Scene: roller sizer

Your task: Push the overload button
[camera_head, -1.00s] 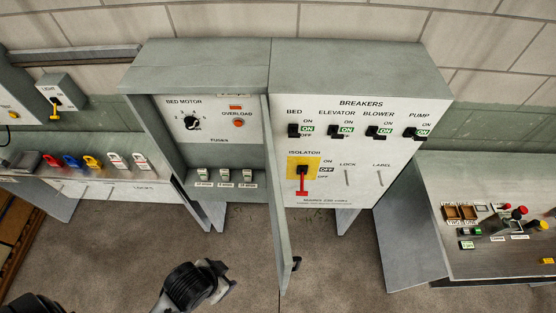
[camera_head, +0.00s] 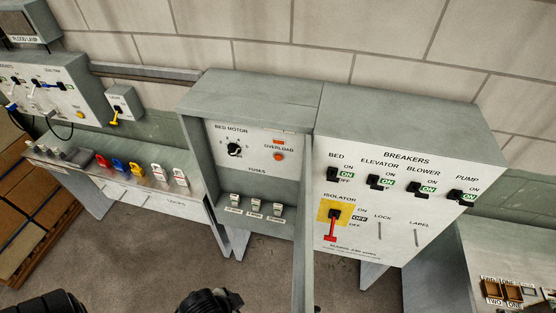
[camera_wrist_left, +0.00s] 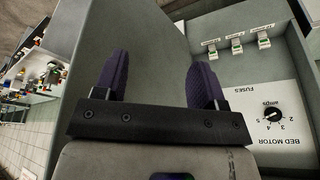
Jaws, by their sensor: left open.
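The overload button (camera_head: 278,157) is a small round orange-red button below an orange-red lamp (camera_head: 279,142), on the white panel inside the open cabinet (camera_head: 190,101) in the head view. The bed motor dial (camera_head: 234,149) is to its left. The left wrist view shows this dial (camera_wrist_left: 272,115) at the right, with the overload button out of frame. My left gripper (camera_wrist_left: 161,78) is open and empty, its two purple fingers apart in front of the cabinet. In the head view only dark arm parts show at the bottom edge; no gripper fingers are visible there.
The cabinet's open door (camera_head: 304,245) stands out to the right of the opening. Three fuses (camera_head: 255,207) sit below the panel. Coloured padlocks (camera_head: 119,165) line a shelf at left.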

